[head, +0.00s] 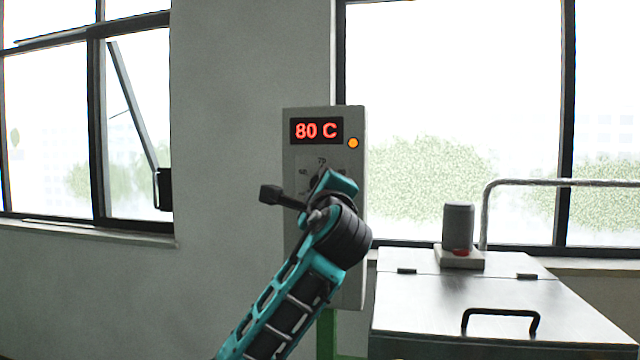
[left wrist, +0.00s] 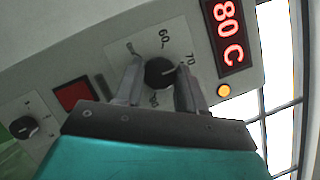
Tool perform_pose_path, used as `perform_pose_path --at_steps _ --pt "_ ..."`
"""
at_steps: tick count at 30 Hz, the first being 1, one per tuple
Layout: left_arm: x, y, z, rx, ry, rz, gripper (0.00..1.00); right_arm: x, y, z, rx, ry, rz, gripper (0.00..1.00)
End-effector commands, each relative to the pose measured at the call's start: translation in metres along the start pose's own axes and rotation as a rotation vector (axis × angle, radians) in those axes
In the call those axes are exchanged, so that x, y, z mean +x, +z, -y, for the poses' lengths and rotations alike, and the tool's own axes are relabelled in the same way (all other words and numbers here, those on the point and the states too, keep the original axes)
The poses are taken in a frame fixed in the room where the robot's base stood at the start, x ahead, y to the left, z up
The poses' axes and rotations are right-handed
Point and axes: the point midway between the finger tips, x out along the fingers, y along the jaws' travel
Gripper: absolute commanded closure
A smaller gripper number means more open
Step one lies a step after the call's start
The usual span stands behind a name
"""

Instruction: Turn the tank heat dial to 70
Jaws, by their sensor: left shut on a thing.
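The tank heat dial (left wrist: 159,72) is a round black knob on a pale scale plate, where 60 and 70 can be read. Its thin light mark points toward the side of the 70, but the exact setting is hard to read. The red display (head: 316,131) above it reads 80 C; it also shows in the left wrist view (left wrist: 229,33). My left gripper (left wrist: 160,82) is shut on the dial, one finger on each side. In the head view my left arm hides most of the dial. My right gripper is not in view.
The grey control box (head: 350,210) is on the wall between windows. An orange lamp (head: 353,143) glows beside the display. A red square (left wrist: 73,95) and a smaller black knob (left wrist: 24,127) sit on the panel. A metal lidded tank (head: 450,300) stands at right.

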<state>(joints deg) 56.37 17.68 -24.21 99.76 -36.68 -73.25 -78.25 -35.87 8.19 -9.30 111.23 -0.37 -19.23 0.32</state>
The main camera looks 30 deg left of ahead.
Motion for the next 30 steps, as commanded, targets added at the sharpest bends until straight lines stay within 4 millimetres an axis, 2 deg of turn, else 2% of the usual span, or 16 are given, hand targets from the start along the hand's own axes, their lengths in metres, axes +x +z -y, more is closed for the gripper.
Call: perform_pose_path --at_steps 14,15,23,30 --pt "0.0 0.0002 0.0001 -0.013 0.005 0.0 0.91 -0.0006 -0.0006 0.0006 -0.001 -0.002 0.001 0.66" --pt "0.0 0.0002 0.0001 -0.013 0.005 0.0 0.59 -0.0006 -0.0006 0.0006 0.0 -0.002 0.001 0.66" --pt "0.0 0.0002 0.0001 -0.012 0.005 0.0 0.35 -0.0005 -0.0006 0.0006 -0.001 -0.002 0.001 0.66" --pt "-0.001 0.0 0.0001 -0.012 0.005 0.0 0.35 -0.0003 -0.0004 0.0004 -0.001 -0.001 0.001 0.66"
